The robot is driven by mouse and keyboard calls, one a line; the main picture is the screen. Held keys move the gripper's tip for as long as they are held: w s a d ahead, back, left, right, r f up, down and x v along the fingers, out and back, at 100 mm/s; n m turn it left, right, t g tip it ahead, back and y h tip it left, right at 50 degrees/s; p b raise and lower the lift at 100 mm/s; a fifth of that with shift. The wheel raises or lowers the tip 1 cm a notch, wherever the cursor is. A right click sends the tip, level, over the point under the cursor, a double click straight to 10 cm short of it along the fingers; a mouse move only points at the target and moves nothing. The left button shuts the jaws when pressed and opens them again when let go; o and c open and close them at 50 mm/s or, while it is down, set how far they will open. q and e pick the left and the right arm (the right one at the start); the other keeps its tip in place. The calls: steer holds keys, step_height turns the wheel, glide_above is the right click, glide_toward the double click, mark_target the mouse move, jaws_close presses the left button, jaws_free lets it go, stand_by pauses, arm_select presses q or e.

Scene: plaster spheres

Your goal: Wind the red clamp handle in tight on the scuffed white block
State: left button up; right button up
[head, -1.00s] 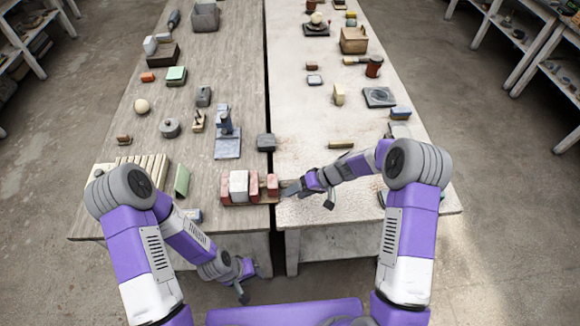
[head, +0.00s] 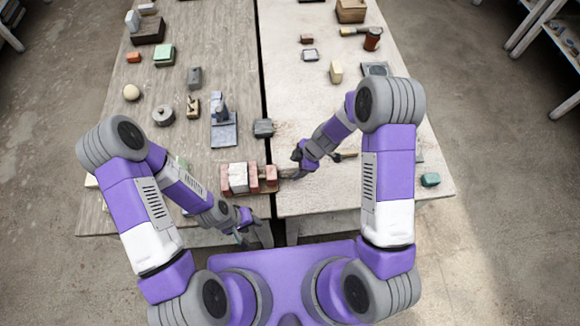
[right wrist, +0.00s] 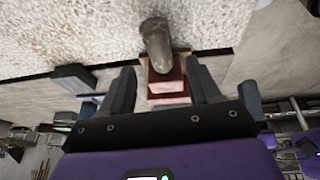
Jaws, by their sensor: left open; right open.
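The clamp lies at the front edge of the left table, with a wooden base (head: 262,190) and red blocks. The scuffed white block (head: 238,178) sits between a red end block (head: 225,179) and a red jaw (head: 254,180). Another red block (head: 271,176) stands at the right end; it shows in the right wrist view (right wrist: 166,82) with a grey-brown rod end (right wrist: 156,42) sticking out towards the camera. My right gripper (right wrist: 160,68) is open, its fingers on both sides of the rod and red block; contact cannot be told. My left gripper (head: 245,228) is open and empty below the table's front edge.
A dark block (head: 263,128) and a blue-grey stand (head: 223,128) are behind the clamp. A gap separates the two tables. A teal block (head: 430,180) is at the right table's front right. A brown-handled tool (head: 346,154) lies partly behind my right arm.

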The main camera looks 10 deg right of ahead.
mark_target(290, 172)
steer(key=x, duration=0.5)
steer(key=shift+a+f, duration=0.1)
steer(key=shift+f, duration=0.2)
steer(key=c, duration=1)
steer(key=shift+c, duration=0.2)
